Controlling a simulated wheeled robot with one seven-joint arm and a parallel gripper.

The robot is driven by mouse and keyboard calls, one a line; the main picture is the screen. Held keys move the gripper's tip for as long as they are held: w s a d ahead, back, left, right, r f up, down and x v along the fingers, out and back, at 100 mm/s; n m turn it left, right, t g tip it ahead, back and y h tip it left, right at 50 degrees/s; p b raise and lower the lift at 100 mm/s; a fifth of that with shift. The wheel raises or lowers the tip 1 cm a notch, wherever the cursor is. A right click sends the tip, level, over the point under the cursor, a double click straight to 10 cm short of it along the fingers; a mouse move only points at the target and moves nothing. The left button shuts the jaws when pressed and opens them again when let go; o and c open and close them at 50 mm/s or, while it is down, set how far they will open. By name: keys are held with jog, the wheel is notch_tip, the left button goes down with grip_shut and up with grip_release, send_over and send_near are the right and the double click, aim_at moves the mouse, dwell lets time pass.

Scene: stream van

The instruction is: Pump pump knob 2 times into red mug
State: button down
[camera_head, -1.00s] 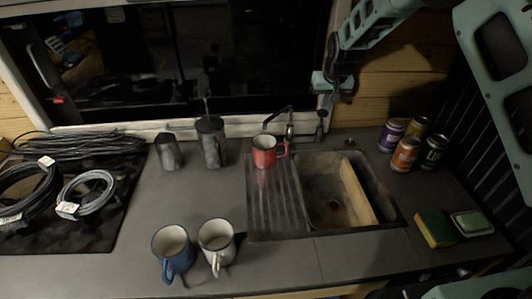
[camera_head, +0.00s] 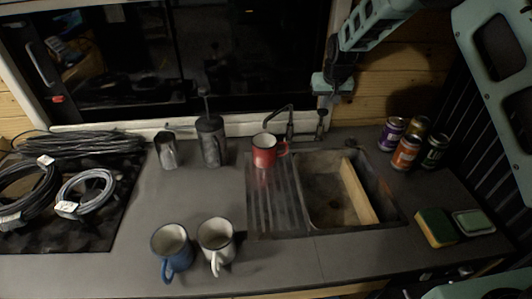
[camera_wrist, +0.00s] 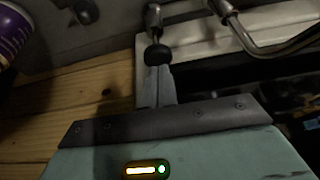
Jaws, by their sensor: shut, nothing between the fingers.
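The red mug (camera_head: 265,150) stands upright on the ribbed drainboard left of the sink basin, beside the curved tap (camera_head: 290,122). The pump knob (camera_head: 322,114) is a small dark knob behind the sink, right of the tap. In the wrist view the black knob (camera_wrist: 157,54) sits on a metal stem. My gripper (camera_head: 324,99) is shut and empty, right above the knob. In the wrist view the closed fingers (camera_wrist: 157,72) line up with the knob, their tips at or very near it. I cannot tell whether they touch.
The sink basin (camera_head: 312,213) is right of the mug. Several cans (camera_head: 406,152) and a sponge (camera_head: 436,228) are on the right. A blue mug (camera_head: 171,246) and a white mug (camera_head: 216,241) stand in front. A French press (camera_head: 212,147) and cable coils (camera_head: 84,196) are left.

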aim_at(324, 111)
jog(key=shift+f+b, duration=1.25)
jog(key=shift+f, duration=0.8)
jog(key=shift+r, duration=0.2)
jog(key=shift+r+p, duration=1.5)
jog(key=shift+r, duration=0.8)
jog(key=shift+f, duration=0.15)
jog(key=shift+f+b, duration=1.5)
jog(key=shift+f, duration=0.8)
jog(key=shift+r+p, duration=1.4)
jog(key=shift+r, duration=1)
